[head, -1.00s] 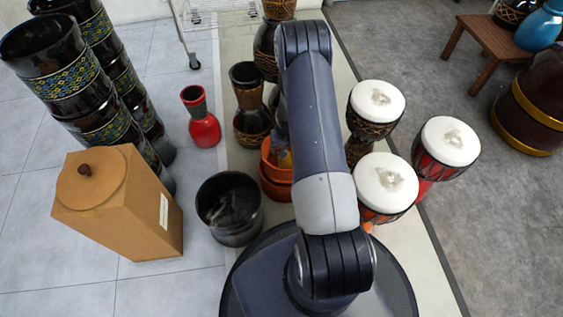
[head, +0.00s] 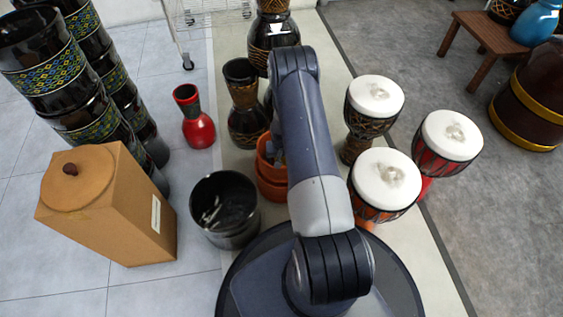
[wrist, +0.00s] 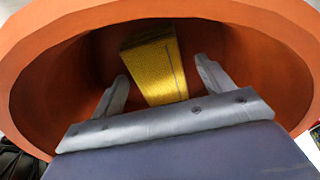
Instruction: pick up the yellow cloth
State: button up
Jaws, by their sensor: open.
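The yellow cloth (wrist: 153,66) lies inside an orange pot (wrist: 268,62) in the wrist view. It looks like a folded, textured strip with a dark line near one side. My gripper (wrist: 162,78) is open inside the mouth of the pot, one finger on each side of the cloth. I cannot tell whether the fingers touch it. In the head view the orange pot (head: 265,160) is partly hidden behind my arm, and the cloth and gripper are hidden there.
A black pot (head: 226,222) and a brown lidded box (head: 120,215) stand left of my arm. White-topped goblet drums (head: 384,180) stand close on the right. Dark vases (head: 246,108) and a red vase (head: 197,128) stand beyond.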

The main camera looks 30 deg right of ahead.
aim_at(282, 159)
jog(key=c, duration=1)
notch_tip(282, 159, up, 10)
jog(key=p, duration=0.4)
jog(key=shift+c, duration=0.2)
